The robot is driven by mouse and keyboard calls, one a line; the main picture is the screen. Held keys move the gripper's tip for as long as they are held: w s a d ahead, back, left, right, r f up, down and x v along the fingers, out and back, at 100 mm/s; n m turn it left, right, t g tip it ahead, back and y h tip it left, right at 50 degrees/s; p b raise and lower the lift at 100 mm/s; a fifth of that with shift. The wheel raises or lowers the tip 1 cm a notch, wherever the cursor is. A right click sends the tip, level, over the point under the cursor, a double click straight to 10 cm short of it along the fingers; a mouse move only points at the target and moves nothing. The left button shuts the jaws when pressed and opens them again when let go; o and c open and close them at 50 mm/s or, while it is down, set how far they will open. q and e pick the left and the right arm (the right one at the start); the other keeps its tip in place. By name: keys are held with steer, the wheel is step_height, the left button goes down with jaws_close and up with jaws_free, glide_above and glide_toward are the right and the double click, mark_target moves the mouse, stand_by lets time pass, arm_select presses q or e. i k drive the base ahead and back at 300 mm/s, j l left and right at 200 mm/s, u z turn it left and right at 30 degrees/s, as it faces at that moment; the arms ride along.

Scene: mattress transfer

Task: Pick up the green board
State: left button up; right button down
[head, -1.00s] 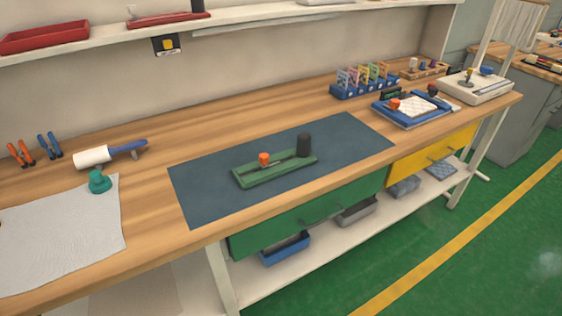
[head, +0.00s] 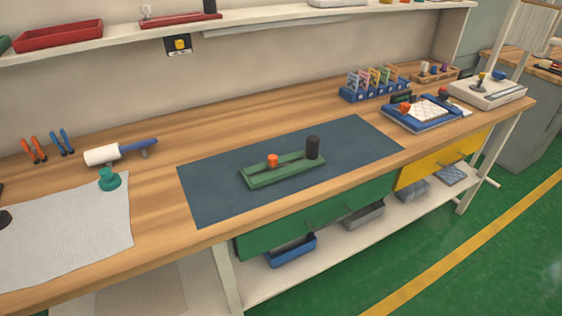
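The green board (head: 284,174) lies on the dark blue mat (head: 220,203) in the middle of the workbench. It is a long narrow board with raised edges, set at a slant.
A white-and-blue roller (head: 120,151), a teal knob (head: 109,179) and a grey cloth (head: 70,235) are at left. A blue rack (head: 374,88) and blue tray (head: 421,115) are at right.

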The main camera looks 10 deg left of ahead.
mark_target(259, 176)
steer(key=i+l, duration=0.2)
steer(key=i+l+u, duration=0.5)
steer(key=l, duration=0.3)
steer(key=i+l+u, duration=0.35)
steer(key=u, duration=0.4)
steer(key=k+l, duration=0.05)
steer(key=l, duration=0.05)
